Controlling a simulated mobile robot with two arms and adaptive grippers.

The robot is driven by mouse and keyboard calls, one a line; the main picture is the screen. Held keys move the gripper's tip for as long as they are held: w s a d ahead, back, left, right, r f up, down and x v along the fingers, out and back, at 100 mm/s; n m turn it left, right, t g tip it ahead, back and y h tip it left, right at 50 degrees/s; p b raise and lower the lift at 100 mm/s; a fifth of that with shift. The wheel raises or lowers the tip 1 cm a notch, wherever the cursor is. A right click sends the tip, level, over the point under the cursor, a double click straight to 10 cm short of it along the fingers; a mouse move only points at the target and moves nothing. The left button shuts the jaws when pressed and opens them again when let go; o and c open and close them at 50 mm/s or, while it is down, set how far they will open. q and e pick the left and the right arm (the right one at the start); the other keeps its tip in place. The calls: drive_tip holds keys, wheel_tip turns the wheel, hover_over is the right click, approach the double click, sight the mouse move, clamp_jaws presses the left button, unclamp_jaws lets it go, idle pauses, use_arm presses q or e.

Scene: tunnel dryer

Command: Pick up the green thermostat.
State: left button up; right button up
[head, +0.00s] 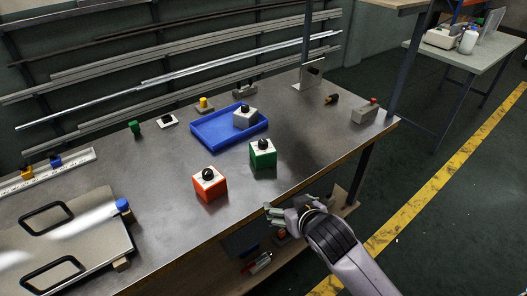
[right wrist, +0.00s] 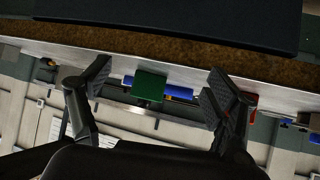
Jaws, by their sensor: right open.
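The green thermostat (head: 263,158) is a green box with a white top and a black knob. It stands upright on the metal workbench near the front edge, right of the orange-red thermostat (head: 210,190). My right gripper (head: 279,214) is open and empty at the bench's front edge, on the near side of the green thermostat and apart from it. In the right wrist view, which looks upside down, the green thermostat (right wrist: 149,87) shows between the two spread fingers (right wrist: 160,78), farther off. My left gripper is not in view.
A blue tray (head: 205,143) holding a grey thermostat (head: 245,117) lies behind. A small green button (head: 135,127) and other small parts stand along the back. A panel with black handles (head: 70,245) lies at left.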

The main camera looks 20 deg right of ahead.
sight(264, 149)
drive_tip(key=w+r+t, duration=0.3)
drive_tip(key=w+r, duration=0.3)
drive_tip(key=r, duration=0.3)
drive_tip(key=x, duration=0.7)
drive_tip(key=a+p+x, duration=0.1)
drive_tip(key=x, duration=0.2)
drive_tip(key=shift+w+f, duration=0.25)
drive_tip(key=shift+f, duration=0.1)
drive_tip(key=shift+f+p+x, duration=0.2)
drive_tip(key=shift+p+x, duration=0.15)
drive_tip(key=shift+x, duration=2.6)
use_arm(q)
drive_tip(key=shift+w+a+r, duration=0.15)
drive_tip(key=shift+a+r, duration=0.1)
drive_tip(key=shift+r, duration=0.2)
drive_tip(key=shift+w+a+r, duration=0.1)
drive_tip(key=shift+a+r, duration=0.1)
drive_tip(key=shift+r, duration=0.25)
use_arm(e)
drive_tip(key=shift+d, duration=0.15)
drive_tip(key=shift+s, duration=0.1)
drive_tip(key=shift+c, duration=0.2)
drive_tip(key=c, duration=1.3)
